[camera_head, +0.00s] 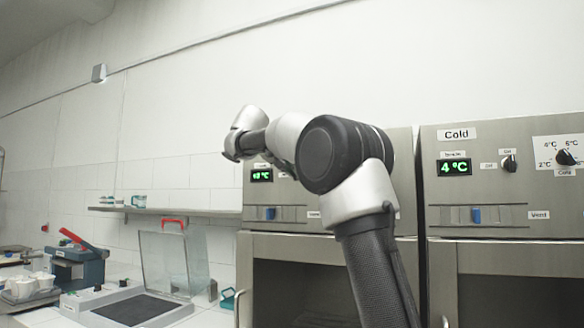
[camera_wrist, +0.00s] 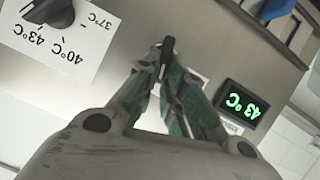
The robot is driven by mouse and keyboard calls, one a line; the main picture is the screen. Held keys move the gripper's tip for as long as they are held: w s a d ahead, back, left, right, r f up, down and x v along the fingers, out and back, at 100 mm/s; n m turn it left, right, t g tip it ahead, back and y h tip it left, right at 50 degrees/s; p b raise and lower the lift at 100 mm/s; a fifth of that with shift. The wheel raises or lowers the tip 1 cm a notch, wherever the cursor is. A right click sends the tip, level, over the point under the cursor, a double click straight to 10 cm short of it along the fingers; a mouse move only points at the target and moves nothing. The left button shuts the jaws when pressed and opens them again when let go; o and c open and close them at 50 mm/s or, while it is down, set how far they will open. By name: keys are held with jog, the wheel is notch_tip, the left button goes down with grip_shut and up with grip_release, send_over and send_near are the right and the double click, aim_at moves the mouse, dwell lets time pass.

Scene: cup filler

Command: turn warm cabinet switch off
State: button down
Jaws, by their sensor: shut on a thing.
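The warm cabinet (camera_head: 330,222) is the left steel cabinet, largely behind my arm in the head view. Its lit green display (camera_head: 261,175) reads 43 °C, upside down, in the wrist view (camera_wrist: 244,103). In the wrist view my gripper (camera_wrist: 167,68) is shut on a small black switch knob (camera_wrist: 168,46) on the panel. The knob's upper end shows between the fingertips. Its off and on labels are hidden, so I cannot read its setting. In the head view my arm hides the fingertips and the switch.
A temperature dial (camera_wrist: 50,12) with a 37/40/43 °C label sits beside the switch. The cold cabinet (camera_head: 505,215) stands at right, its display reading 4 °C. At left are a clear-lidded box (camera_head: 140,308), a blue device (camera_head: 85,265) with a red lever and a wall shelf (camera_head: 170,211).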

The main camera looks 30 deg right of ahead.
jog(key=shift+w+a+f+n+g+h, duration=0.35)
jog(key=shift+n+h, duration=0.65)
jog(key=shift+n, duration=0.95)
jog(key=shift+w+a+f+n+g+h, duration=0.15)
jog(key=shift+f+n+g+h, duration=0.35)
jog(key=shift+n+h, duration=0.95)
jog(key=shift+w+a+f+n+g+h, duration=0.15)
jog(key=shift+w+f+n+g+h, duration=0.3)
jog(key=shift+n, duration=1.95)
jog(key=shift+s, duration=0.15)
jog(key=c, duration=1.5)
grip_release()
jog(key=v, duration=1.2)
jog(key=shift+f, duration=0.1)
